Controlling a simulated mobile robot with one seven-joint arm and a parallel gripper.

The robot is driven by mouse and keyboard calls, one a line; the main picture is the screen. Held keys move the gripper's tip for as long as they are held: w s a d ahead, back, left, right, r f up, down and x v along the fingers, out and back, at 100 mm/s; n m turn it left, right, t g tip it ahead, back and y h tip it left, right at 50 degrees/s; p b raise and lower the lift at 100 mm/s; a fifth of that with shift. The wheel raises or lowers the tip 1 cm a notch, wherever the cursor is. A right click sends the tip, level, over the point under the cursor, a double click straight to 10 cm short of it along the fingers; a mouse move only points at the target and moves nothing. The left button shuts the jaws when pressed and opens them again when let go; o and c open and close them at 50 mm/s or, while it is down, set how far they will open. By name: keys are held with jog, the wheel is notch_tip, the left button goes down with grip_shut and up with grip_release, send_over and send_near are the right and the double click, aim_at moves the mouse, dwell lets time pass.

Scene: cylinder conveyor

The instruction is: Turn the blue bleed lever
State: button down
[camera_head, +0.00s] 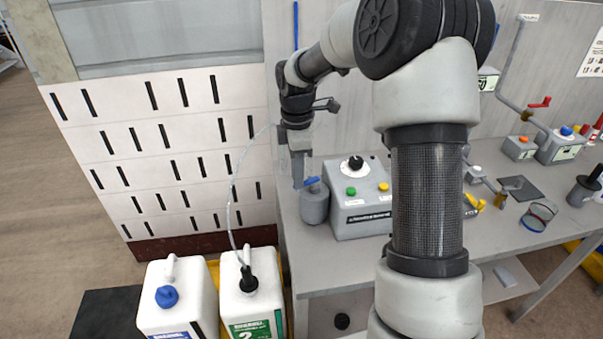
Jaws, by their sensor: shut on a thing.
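The pot stands upright on the bench, just left of a grey control box.
The grey control box (362,205) has a black knob and green and yellow buttons. Two white jugs (177,300) stand below, one with a thin clear hose. A slotted wall stands left.

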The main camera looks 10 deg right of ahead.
jog(key=shift+w+a+r+m+p, duration=0.15)
jog(key=shift+w+m, duration=0.2)
jog(key=shift+m, duration=0.4)
jog(key=shift+w+d+f+m+p, duration=0.1)
jog(key=shift+w+m, duration=0.2)
jog(key=shift+m, duration=0.4)
jog(key=shift+w+a+r+m+p, duration=0.15)
jog(key=shift+w+m, duration=0.2)
jog(key=shift+m, duration=0.4)
jog(key=shift+d+f, duration=0.1)
jog(key=shift+d, duration=0.05)
jog(key=c, duration=1.7)
grip_release()
notch_tip(320, 180, up, 17)
jog(key=shift+r+p, duration=0.2)
jog(key=shift+p, duration=0.2)
